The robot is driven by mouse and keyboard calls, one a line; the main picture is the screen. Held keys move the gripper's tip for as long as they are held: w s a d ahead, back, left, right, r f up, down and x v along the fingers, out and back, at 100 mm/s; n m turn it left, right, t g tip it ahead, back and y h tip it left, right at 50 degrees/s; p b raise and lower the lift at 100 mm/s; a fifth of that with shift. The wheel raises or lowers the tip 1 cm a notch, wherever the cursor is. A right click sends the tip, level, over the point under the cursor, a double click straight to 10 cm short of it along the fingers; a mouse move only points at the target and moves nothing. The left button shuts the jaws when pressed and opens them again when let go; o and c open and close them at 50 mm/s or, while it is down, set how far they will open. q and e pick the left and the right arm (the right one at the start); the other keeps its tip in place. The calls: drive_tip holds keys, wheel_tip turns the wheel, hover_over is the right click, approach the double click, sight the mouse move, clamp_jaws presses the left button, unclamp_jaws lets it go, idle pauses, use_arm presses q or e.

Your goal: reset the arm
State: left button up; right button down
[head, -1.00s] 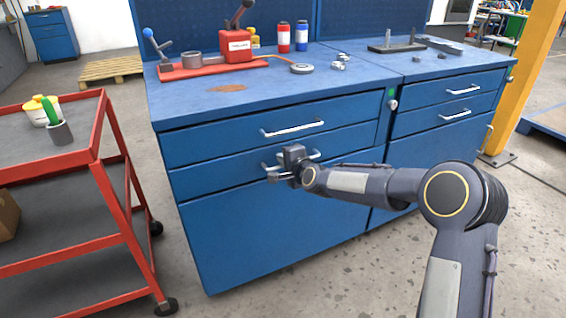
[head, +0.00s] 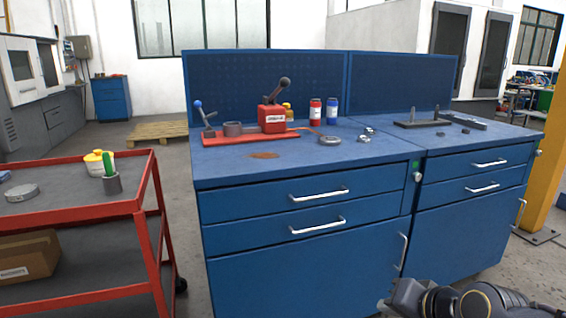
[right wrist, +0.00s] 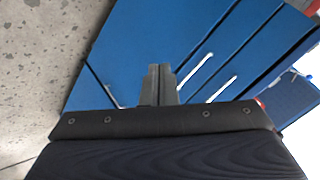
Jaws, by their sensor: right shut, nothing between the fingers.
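My right arm shows at the bottom right of the head view, with its gripper (head: 392,303) low in front of the blue workbench (head: 300,262). The fingertips are partly cut off by the frame's lower edge there. In the right wrist view the two fingers of my right gripper (right wrist: 159,72) are together with nothing between them, in front of the blue cabinet fronts and apart from the drawer handles. My left arm and gripper are not in view.
A red cart (head: 136,204) stands at the left, with a cup (head: 112,184) and a box (head: 27,256). A yellow post stands at the right.

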drive_tip(key=s+f+n+g, duration=0.2)
drive_tip(key=s+f, duration=0.2)
drive_tip(key=s, duration=0.6)
drive_tip(key=s+f+n+g, duration=0.1)
drive_tip(key=s+f+n, duration=0.15)
drive_tip(key=s, duration=0.65)
wheel_tip(320, 180, up, 29)
drive_tip(key=p, duration=2.9)
drive_tip(key=shift+w+d+f+m, duration=0.15)
drive_tip(key=shift+d+f+m, duration=0.05)
drive_tip(key=shift+d+m, duration=0.15)
drive_tip(key=shift+a, duration=0.1)
